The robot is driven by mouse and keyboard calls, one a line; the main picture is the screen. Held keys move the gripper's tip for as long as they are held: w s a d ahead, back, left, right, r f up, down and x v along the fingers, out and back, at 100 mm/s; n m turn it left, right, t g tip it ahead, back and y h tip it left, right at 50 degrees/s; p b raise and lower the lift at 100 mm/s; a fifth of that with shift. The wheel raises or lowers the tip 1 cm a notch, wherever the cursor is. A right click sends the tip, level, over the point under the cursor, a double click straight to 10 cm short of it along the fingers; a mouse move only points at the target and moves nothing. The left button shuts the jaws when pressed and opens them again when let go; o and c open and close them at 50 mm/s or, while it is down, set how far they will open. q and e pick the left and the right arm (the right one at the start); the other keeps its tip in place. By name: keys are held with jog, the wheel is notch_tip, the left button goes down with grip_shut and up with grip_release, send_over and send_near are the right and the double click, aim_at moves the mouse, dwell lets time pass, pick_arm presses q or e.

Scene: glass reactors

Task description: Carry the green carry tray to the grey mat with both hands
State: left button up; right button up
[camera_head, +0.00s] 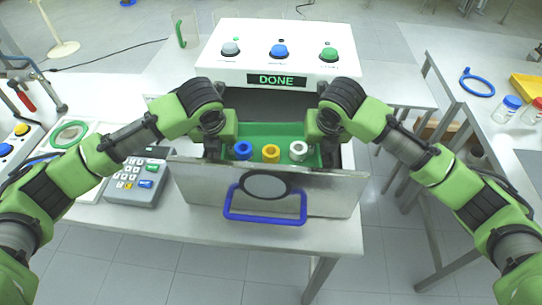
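The green carry tray (271,131) is in the middle of the head view, behind a raised metal panel. It holds a blue ring-shaped piece (243,150), a yellow one (271,153) and a white one (298,150). My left gripper (213,148) points down at the tray's left end. My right gripper (329,150) points down at its right end. The panel and the wrists partly hide the fingertips, so I cannot tell whether they are shut on the tray. I cannot make out a grey mat.
The metal panel (333,194) has a blue handle (264,219) and an oval window. A white machine (303,36) with three buttons and a "DONE" display stands behind. A grey keypad box (136,181) is at left. A right-hand table carries a blue ring (477,82), bottles and a yellow tray (528,87).

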pick_arm(q)
jog(key=shift+w+f, duration=0.1)
jog(key=shift+f, duration=0.25)
pick_arm(e)
jog(key=shift+w+f, duration=0.1)
jog(key=shift+f, duration=0.25)
pick_arm(q)
grip_shut()
pick_arm(e)
grip_shut()
pick_arm(q)
jog(key=shift+r, duration=0.15)
pick_arm(e)
jog(key=shift+r, duration=0.15)
